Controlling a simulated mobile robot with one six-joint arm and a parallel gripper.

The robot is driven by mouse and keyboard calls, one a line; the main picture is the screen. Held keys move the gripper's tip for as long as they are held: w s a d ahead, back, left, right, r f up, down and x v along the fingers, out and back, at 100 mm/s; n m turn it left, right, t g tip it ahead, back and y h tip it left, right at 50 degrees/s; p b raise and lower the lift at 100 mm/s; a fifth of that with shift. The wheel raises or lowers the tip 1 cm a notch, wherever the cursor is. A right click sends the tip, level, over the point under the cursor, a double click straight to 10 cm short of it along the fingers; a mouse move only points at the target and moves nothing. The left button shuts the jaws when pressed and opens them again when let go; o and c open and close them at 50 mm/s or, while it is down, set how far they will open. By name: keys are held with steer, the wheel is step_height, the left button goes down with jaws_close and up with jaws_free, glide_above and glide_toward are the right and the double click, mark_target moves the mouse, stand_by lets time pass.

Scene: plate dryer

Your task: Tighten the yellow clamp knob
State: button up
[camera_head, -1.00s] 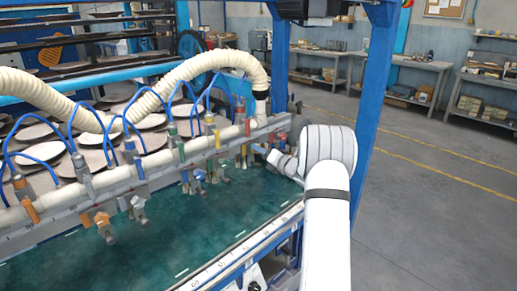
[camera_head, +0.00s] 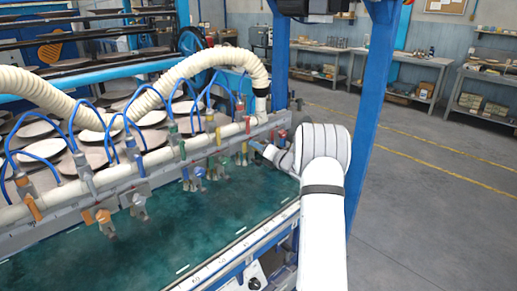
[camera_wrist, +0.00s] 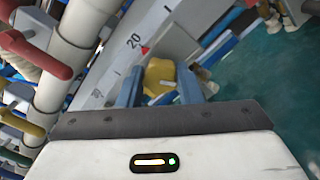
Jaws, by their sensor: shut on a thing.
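The yellow clamp knob (camera_wrist: 160,80) shows in the middle of the wrist view. It sits between the two blue-grey fingers of my gripper (camera_wrist: 159,90), one on each side of it. My gripper is shut on the knob. The fingers and the gripper body hide parts of the knob and its clamp. In the head view my gripper (camera_head: 257,147) is at the right end of the clamp rail (camera_head: 150,182), and the knob is too small there to make out clearly.
A scale with the number 20 and a red mark (camera_wrist: 145,49) lies just beyond the knob. A red handle (camera_wrist: 34,54) is at the left of the wrist view. The green bed (camera_head: 130,255) below is clear.

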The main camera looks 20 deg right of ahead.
steer(key=shift+f+b, duration=0.1)
steer(key=shift+b, duration=0.3)
steer(key=shift+f+m+b, duration=0.1)
steer(key=shift+m+b, duration=0.6)
steer(key=m+b, duration=0.2)
steer(key=shift+m, duration=0.3)
steer(key=m+b, duration=0.2)
steer(key=m, duration=0.1)
steer(key=shift+m, duration=0.3)
steer(key=m, duration=0.3)
steer(key=shift+r+m, duration=0.2)
steer(key=shift+m, duration=0.1)
steer(key=m+p, duration=0.1)
steer(key=m, duration=0.5)
steer(key=shift+r+p, duration=0.1)
steer(key=shift+p, duration=0.3)
steer(key=m+p, duration=0.1)
steer(key=m, duration=0.3)
steer(key=shift+p, duration=0.4)
steer(key=shift+m+p, duration=0.5)
steer(key=shift+m, duration=0.8)
steer(key=shift+f, duration=0.2)
